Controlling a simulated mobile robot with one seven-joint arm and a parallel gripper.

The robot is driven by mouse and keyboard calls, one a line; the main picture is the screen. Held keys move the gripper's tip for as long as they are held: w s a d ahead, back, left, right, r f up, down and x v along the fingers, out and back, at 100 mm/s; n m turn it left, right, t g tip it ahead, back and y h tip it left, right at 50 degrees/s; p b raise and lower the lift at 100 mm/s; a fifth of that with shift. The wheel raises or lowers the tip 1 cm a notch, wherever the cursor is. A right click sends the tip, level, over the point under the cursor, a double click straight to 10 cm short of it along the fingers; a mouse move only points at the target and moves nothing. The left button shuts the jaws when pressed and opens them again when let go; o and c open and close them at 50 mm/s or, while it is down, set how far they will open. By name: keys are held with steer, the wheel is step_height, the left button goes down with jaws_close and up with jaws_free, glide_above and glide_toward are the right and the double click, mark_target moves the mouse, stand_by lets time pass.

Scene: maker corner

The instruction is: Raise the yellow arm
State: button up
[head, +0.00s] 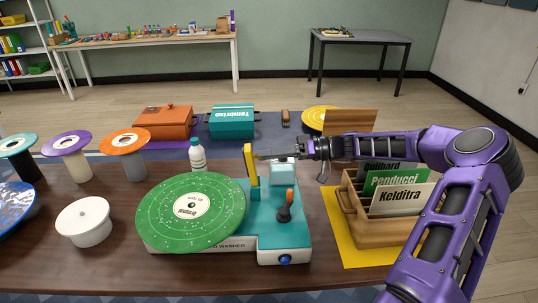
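The yellow arm (251,172) stands nearly upright at the back of a teal record washer (285,237), just right of the green speckled disc (192,211) lying on it. My gripper (260,155) reaches in from the right, with its fingertips at the right side of the yellow arm's upper part. I cannot tell whether they touch it. The fingers show as one narrow shape, so whether they are apart is unclear. An orange-topped lever (286,206) and a blue knob (285,260) are on the washer's right part.
A wooden crate (384,233) of record sleeves stands at right on a yellow mat (345,245). A water bottle (197,156) stands behind the disc. A white round pot (84,222) and several discs on stands are at left. Orange and teal boxes (232,122) are at the back.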

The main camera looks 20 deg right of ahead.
steer(key=v, duration=0.7)
steer(key=shift+d, duration=0.25)
steer(key=shift+a, duration=0.1)
